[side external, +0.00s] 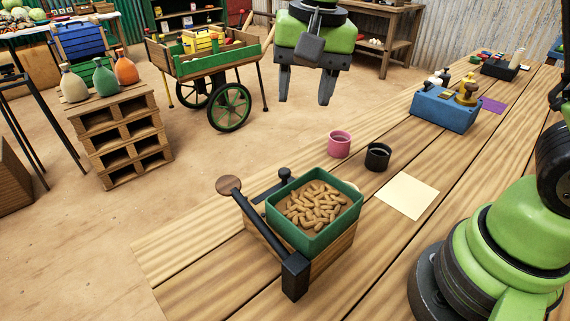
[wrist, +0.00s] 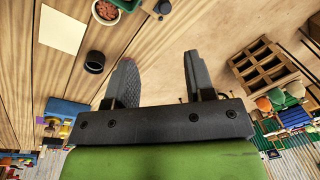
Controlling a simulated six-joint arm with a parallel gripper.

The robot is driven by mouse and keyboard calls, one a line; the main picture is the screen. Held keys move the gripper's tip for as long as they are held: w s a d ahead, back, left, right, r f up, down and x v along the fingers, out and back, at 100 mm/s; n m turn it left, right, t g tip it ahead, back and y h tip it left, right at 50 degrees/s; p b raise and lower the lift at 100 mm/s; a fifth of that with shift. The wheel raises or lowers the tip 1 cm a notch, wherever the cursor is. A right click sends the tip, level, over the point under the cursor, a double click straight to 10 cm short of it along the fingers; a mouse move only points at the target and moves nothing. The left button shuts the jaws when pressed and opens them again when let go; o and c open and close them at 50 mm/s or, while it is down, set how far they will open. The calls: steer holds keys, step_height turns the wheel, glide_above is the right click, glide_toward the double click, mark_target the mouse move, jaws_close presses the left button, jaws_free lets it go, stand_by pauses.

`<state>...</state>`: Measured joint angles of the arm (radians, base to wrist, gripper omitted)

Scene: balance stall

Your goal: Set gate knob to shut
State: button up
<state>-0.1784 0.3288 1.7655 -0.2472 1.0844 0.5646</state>
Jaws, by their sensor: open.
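The feed box with a green tray (side external: 275,222) full of peanut-like pieces (side external: 318,205) stands near the front of the plank table. A black bar (side external: 265,232) runs along its left side, with a round wooden knob (side external: 228,185) at its far end and a black block at its near end. A small black handle (side external: 285,175) sits at the box's back left. I cannot tell which of these is the gate knob, nor its setting. My gripper (side external: 305,100) is open and empty, high above and beyond the box, touching nothing. Its two fingers (wrist: 158,60) show apart in the wrist view.
A pink cup (side external: 339,145) and a black cup (side external: 377,157) stand behind the tray. A cream sheet (side external: 405,195) lies to the right. A blue box (side external: 445,112) with brass parts stands farther back. Pallets (side external: 120,140) and a green cart (side external: 210,75) stand off the table.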

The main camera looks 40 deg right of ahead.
steer(key=m+g, duration=0.1)
glide_toward(284, 170)
steer(key=shift+h, duration=0.3)
steer(key=f, duration=0.9)
steer(key=shift+a+f, duration=0.1)
steer(key=shift+a, duration=0.15)
steer(key=shift+c, duration=0.4)
